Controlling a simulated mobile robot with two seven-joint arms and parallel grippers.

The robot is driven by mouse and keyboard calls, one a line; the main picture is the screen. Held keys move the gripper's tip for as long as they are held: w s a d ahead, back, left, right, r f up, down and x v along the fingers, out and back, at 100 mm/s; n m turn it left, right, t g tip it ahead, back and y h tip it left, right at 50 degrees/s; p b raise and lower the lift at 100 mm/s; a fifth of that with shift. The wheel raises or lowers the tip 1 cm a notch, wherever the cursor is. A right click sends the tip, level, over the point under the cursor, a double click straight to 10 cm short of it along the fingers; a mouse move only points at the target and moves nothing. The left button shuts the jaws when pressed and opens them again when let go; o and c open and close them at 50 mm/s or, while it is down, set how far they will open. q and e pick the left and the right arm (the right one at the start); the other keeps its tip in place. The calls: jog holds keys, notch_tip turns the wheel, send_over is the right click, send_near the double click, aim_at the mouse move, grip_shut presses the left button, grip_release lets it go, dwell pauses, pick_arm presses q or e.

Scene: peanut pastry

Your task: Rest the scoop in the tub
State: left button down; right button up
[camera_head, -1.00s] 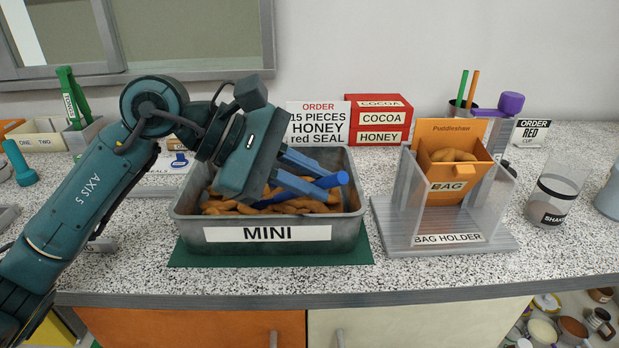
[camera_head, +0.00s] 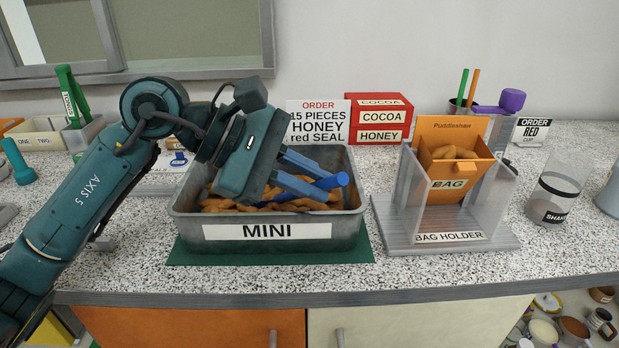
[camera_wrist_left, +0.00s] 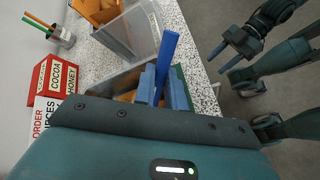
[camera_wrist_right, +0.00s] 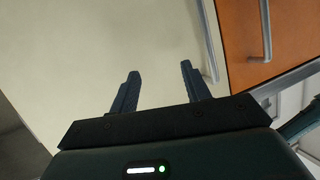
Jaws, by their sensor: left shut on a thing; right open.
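The tub (camera_head: 350,222) is a grey metal tray labelled MINI on a green mat, holding brown pastry pieces (camera_head: 215,203). The scoop's blue handle (camera_head: 333,181) slants up over the tub's right part; its other end is hidden by the gripper and pastry. It also shows in the left wrist view (camera_wrist_left: 168,52). My left gripper (camera_head: 313,182) reaches down into the tub from the left, its blue fingers shut on the scoop handle. My right gripper (camera_wrist_right: 158,82) is open and empty in the right wrist view, facing the cabinet fronts below the counter.
A bag holder (camera_head: 450,240) stands right of the tub with an orange bag (camera_head: 452,186) holding some pastry. Behind are red cocoa and honey boxes (camera_head: 380,118) and an order sign (camera_head: 318,122). A shaker (camera_head: 556,195) stands at the right. The counter front is clear.

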pick_arm(q)
jog(key=shift+f, duration=0.1)
jog(key=c, duration=0.8)
grip_release()
jog(key=shift+a, duration=0.1)
jog(key=shift+v, duration=3.95)
